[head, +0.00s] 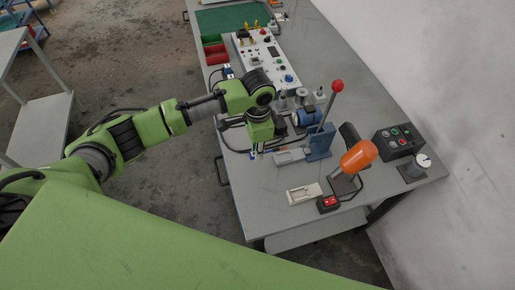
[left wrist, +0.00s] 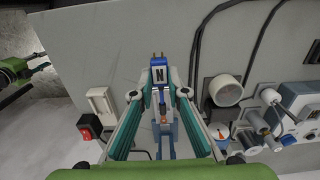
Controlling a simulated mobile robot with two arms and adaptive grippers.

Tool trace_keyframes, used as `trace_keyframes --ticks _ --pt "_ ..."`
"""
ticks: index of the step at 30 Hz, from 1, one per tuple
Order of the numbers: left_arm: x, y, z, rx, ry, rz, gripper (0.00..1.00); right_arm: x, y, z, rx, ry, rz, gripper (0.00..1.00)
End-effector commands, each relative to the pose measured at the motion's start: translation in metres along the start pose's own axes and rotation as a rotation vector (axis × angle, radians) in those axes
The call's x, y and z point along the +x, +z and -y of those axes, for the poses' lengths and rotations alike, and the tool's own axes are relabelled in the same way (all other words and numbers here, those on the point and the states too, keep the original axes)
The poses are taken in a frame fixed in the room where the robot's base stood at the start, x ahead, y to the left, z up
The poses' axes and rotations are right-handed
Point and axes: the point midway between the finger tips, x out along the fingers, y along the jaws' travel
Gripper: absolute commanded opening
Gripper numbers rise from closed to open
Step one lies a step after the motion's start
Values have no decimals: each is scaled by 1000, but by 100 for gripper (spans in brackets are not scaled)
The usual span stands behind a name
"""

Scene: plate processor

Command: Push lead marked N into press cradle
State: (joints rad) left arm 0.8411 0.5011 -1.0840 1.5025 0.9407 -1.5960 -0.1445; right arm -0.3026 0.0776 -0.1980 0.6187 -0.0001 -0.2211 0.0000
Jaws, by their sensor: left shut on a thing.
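The lead marked N (left wrist: 159,74) is a blue block with a white label and two metal pins at its far end. My left gripper (left wrist: 159,97) has its teal fingers closed around it in the left wrist view. In the head view my left gripper (head: 256,152) points down at the bench's near edge, beside the press cradle (head: 291,156). The blue press (head: 320,143) has a lever with a red knob (head: 337,86). The fingers and lead partly hide the cradle in the wrist view; contact between lead and cradle cannot be told.
A white holder (head: 304,194) and a red switch (head: 328,203) stand right of the press toward the bench end. An orange-handled tool (head: 358,156) and a button box (head: 398,141) are behind. Part of my other arm shows small in the wrist view.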

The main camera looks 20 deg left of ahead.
Motion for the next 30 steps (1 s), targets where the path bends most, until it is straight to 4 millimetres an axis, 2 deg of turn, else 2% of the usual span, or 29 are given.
trace_keyframes --ticks 1,13,16,30 --pt "10 0 0 0 -1 0 0 10 -3 4 1 -5 -6 31" --pt "43 0 0 -1 -1 0 0 51 -1 3 -3 -3 -9 31" --pt "36 -12 0 -1 0 -2 0 44 -1 0 -4 0 -7 31" --pt "37 -60 0 -2 0 -2 0 51 1 -4 -4 5 -5 31"
